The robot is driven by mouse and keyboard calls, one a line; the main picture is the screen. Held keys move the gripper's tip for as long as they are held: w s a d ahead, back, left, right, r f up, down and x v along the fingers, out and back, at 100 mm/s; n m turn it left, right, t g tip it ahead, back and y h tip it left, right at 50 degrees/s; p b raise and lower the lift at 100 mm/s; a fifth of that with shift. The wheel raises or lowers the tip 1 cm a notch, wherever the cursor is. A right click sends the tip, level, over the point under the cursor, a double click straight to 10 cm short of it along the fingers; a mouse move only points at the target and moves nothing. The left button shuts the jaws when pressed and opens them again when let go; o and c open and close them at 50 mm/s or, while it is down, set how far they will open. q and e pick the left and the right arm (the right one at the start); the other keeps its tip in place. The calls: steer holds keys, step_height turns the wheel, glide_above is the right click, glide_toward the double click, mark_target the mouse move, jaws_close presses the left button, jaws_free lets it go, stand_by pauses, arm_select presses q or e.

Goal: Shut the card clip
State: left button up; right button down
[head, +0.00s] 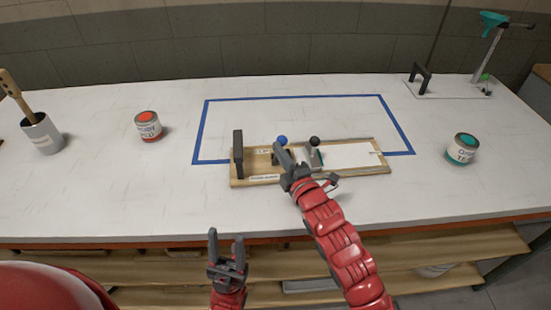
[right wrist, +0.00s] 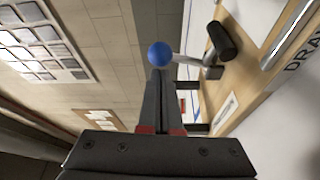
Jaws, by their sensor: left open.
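A wooden board (head: 375,169) lies on the table and carries a white card (head: 350,155). A lever with a blue ball knob (head: 282,140) stands on its left part, beside a small label; it seems to be the card clip. In the right wrist view the blue knob (right wrist: 160,54) sits on a grey stem just beyond the fingertips. My right gripper (head: 281,153) is over the board with its fingers together, close to the knob; whether they touch I cannot tell. My left gripper (head: 226,242) is open and empty in front of the table edge.
A black-knobbed lever (head: 314,142) and a black upright block (head: 238,154) stand on the board. Blue tape (head: 300,97) outlines an area behind it. Much of the table is clear.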

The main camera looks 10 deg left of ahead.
steer(key=shift+w+d+f+m+t+b, duration=0.1)
steer(key=shift+w+d+m+t+b, duration=0.2)
steer(key=shift+m+b, duration=0.35)
steer(key=shift+s+d+f+m+t+b, duration=0.1)
steer(key=shift+d+m+b, duration=0.35)
steer(key=shift+m, duration=0.2)
